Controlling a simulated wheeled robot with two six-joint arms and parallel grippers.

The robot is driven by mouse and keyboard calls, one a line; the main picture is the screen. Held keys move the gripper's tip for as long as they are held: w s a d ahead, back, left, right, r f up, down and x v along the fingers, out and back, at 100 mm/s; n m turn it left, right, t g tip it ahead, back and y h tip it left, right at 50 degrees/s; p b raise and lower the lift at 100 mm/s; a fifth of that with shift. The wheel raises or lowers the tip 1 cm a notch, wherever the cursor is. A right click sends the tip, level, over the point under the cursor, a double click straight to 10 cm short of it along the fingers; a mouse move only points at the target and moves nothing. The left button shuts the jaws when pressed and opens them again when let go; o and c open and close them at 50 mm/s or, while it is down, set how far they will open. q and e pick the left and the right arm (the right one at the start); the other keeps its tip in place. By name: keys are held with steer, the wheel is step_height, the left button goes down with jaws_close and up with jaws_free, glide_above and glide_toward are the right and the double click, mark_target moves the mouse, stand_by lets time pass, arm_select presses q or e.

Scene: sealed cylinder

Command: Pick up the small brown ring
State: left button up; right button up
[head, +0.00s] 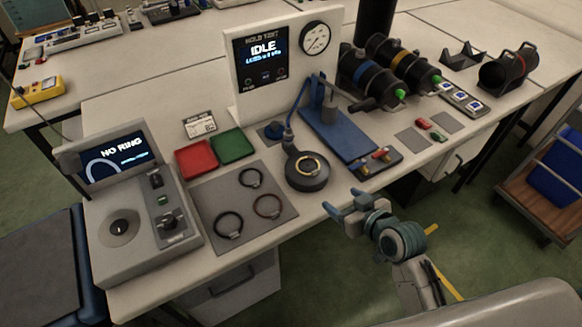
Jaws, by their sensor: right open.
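The small brown ring (279,210) lies flat on a grey mat (211,196) on the bench, at the mat's right side. Two black rings lie on the same mat, one behind it (250,186) and one in front to the left (229,237). My right gripper (342,200) is open and empty. It is at the bench's front edge, to the right of the brown ring and apart from it, with its fingers pointing left. My left gripper is not in view.
A black round fixture (306,182) with a gold ring on top stands between the mat and a blue plate (338,135). A grey device (140,240) with a "NO RING" screen stands left. Red (196,158) and green (232,146) trays sit behind the mat.

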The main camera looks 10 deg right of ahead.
mark_target(316, 172)
steer(key=shift+t, duration=0.4)
steer(key=w+a, duration=0.1)
steer(key=w+r, duration=0.1)
steer(key=w, duration=0.1)
steer(key=w+a+p, duration=0.1)
steer(key=w, duration=0.1)
steer(key=shift+w+a+r, duration=0.1)
steer(key=shift+a+r, duration=0.2)
steer(key=shift+r, duration=0.05)
steer(key=p+x, duration=0.2)
steer(key=x, duration=0.3)
steer(key=shift+w+a, duration=0.1)
steer(key=shift+w, duration=0.2)
steer(key=shift+s, duration=0.15)
steer(key=c, duration=1.2)
steer(key=shift+c, duration=0.2)
